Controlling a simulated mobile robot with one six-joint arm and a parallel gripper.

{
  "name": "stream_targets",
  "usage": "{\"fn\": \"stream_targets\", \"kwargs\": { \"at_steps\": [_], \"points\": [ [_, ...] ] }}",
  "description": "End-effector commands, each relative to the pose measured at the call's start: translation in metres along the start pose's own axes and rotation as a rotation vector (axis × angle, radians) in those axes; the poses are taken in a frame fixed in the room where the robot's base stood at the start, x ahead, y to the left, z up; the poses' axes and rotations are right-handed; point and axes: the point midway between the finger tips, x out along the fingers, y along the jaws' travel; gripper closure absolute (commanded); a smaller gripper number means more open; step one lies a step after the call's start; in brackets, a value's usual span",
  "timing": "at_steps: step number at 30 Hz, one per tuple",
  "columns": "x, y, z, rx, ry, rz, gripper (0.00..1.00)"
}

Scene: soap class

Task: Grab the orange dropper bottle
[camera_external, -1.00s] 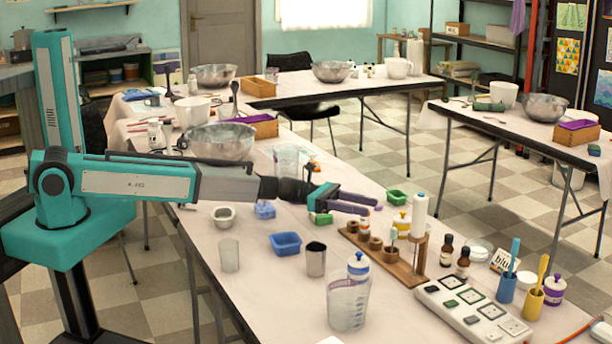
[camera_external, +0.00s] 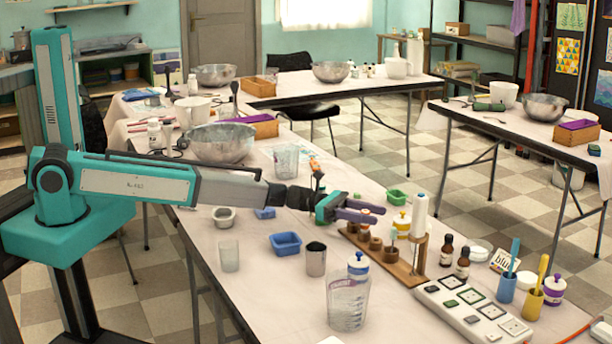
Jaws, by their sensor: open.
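My gripper (camera_external: 380,214) is at the right end of my arm, over the middle of the near table. Its purple fingers are open and point right, toward the wooden rack. A small bottle with an orange part (camera_external: 366,212) shows at the fingers, mostly hidden by them. It looks like the orange dropper bottle, but I cannot tell whether it is between the fingers or behind them. No grip on it shows.
The wooden rack (camera_external: 409,272) with a white cylinder (camera_external: 420,216) is close right of the fingers. A yellow bottle (camera_external: 402,224) stands behind it.

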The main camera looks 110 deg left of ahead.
Motion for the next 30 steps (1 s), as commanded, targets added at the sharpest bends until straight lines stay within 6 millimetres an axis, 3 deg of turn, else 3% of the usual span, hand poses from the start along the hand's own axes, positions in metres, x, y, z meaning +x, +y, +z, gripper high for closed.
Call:
{"fn": "stream_targets", "kwargs": {
  "at_steps": [7,25,30],
  "points": [
    [0.021,0.001,0.000,0.000,0.001,0.000,0.56],
    [0.023,0.000,0.000,0.000,0.001,0.001,0.56],
    [0.023,0.000,0.000,0.000,0.001,0.001,0.83]
  ]
}}
